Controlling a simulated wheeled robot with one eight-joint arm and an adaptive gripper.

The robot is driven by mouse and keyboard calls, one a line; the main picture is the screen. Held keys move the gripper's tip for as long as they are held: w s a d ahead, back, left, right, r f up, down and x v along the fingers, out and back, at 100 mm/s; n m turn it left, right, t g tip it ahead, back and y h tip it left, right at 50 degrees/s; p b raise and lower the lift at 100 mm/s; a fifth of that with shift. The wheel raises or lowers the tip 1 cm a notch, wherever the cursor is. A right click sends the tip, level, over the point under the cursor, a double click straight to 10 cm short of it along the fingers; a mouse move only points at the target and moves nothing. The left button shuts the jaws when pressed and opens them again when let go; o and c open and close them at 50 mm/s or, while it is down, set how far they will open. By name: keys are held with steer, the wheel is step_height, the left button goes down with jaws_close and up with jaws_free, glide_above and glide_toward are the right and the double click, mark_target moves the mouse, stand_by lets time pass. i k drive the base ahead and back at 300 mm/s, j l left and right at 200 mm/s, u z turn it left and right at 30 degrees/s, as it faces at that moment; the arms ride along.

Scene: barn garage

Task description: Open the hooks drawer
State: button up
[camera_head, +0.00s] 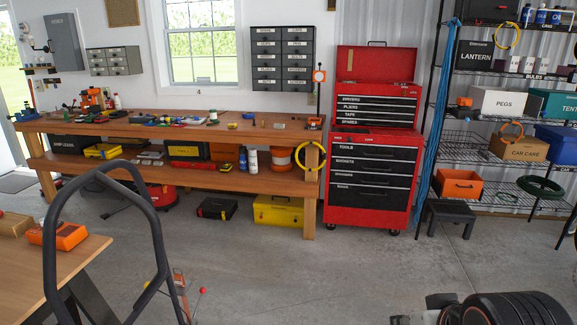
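No drawer can be read for certain as the hooks drawer. A dark grey wall cabinet (283,58) with two columns of small labelled drawers hangs above the workbench, right of the window; its labels are too small to read surely. A smaller grey drawer unit (114,61) hangs left of the window. A red tool chest (374,130) stands right of the bench with black labelled drawers, some reading like drivers, pliers, tape and tools. Its top lid is raised. All these drawers look shut. My gripper is not in view.
A long wooden workbench (225,131) with scattered tools fronts the wall cabinet. A dark curved tube frame (155,215) and a wooden table (60,262) stand near left. Black tyres (515,308) are at bottom right. Shelving (500,150) stands right. The middle concrete floor (300,275) is largely clear.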

mark_target(258, 60)
steer(key=i+l, duration=0.1)
steer(key=i, duration=2)
steer(key=i+j, duration=0.25)
steer(key=i, duration=0.2)
steer(key=i+j+u, duration=0.1)
steer(key=i+j, duration=0.15)
steer(key=i, duration=0.2)
steer(key=i+j, duration=0.2)
steer(key=i, duration=0.2)
steer(key=i+j+u, duration=0.1)
steer(key=i, duration=0.35)
steer(key=i+j, duration=0.2)
steer(key=j, duration=0.15)
